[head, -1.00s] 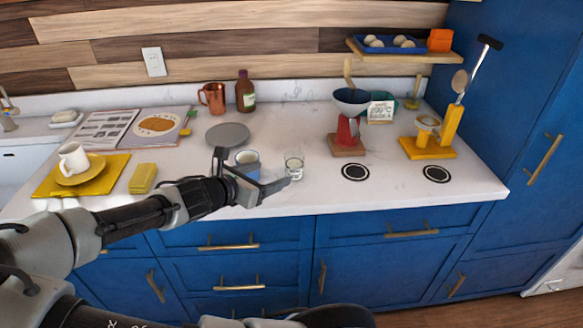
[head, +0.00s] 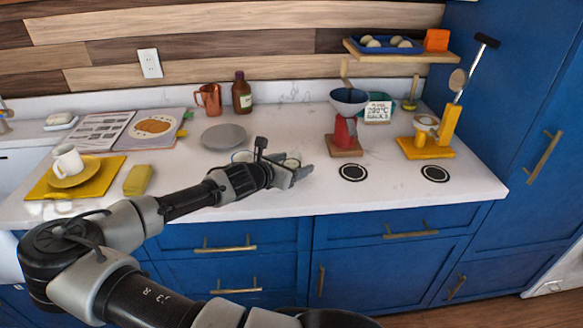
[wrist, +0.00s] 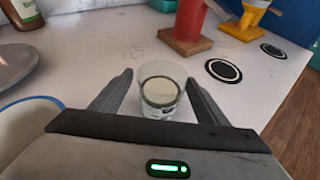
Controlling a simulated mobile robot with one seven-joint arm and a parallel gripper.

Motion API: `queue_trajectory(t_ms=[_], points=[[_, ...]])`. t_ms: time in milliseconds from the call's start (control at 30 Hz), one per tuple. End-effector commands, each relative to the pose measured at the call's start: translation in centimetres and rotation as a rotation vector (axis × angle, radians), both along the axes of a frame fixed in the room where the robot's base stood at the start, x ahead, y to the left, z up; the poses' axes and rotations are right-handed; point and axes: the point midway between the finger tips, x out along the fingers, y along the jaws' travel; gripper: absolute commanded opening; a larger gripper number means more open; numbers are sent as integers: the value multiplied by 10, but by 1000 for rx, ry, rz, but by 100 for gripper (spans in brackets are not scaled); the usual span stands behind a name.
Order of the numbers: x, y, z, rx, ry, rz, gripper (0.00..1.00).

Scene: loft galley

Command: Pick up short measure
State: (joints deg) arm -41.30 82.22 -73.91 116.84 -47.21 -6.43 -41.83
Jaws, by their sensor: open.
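The short measure appears to be the small clear glass (wrist: 161,90) with a pale content, standing upright on the white counter. In the wrist view it lies between the two open fingers of my gripper (wrist: 159,80), with a gap visible on both sides. In the head view the glass (head: 292,161) is partly hidden behind my gripper (head: 290,174). I cannot tell whether a finger touches it.
A blue-rimmed cup (wrist: 28,125) stands close to the left of my gripper. A grey plate (head: 224,137) is behind it. Black-ringed discs (head: 353,173) lie on the counter.

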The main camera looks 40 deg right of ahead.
Motion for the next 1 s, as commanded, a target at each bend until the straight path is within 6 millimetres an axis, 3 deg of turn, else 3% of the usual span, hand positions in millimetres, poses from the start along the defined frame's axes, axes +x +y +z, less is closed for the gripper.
queue_trajectory(t_ms=[200,433,467,733,1000], points=[[7,-22,-9,-1,0,-2,68],[8,-23,-10,0,0,-1,68],[8,-23,-10,0,0,-1,66],[8,-23,-10,0,0,-1,21],[8,-23,-9,-1,-1,-1,20]])
